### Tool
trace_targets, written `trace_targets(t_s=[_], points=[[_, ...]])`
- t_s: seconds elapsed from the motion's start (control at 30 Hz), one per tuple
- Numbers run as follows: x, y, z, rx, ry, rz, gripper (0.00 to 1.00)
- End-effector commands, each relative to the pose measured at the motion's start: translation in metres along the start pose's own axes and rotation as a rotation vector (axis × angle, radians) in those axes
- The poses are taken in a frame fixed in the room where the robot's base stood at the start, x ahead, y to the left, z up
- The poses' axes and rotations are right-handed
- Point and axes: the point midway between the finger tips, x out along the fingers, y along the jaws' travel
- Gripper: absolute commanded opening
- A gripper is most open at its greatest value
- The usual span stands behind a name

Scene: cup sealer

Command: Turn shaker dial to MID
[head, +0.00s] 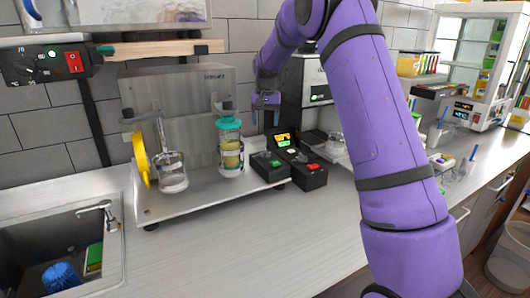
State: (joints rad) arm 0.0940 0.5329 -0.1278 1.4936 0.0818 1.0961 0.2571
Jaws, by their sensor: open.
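The shaker-like machine stands on a metal base plate (220,197) on the counter. It has a grey back panel, a yellow wheel (141,160), a clear cup (172,172) at left and a teal-lidded container (230,145) at right. Two small black control boxes sit at its right end, one with a green button (275,162) and one with a red button (313,167). No dial marked MID can be made out; markings are too small to read. My gripper (266,107) is open, above and behind the control boxes, apart from them. Its fingertips are small in the view.
A black control panel (40,66) with a red switch hangs on the wall at upper left. A sink (60,245) is at lower left. A small lit screen (282,140) stands behind the boxes. My arm covers the middle right. The front counter is clear.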

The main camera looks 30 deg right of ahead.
Motion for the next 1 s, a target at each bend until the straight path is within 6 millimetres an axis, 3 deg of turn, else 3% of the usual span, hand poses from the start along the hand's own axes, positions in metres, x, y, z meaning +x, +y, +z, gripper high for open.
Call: trace_targets(t_s=[0.2,0.37,0.8,1.0], points=[[0.026,-0.001,-0.020,0.022,-0.020,0.014,0.66],[0.037,-0.001,-0.021,0.023,-0.022,0.015,0.66],[0.109,0.001,-0.018,0.023,-0.023,0.016,0.66],[0.129,0.001,-0.018,0.023,-0.022,0.015,0.66]])
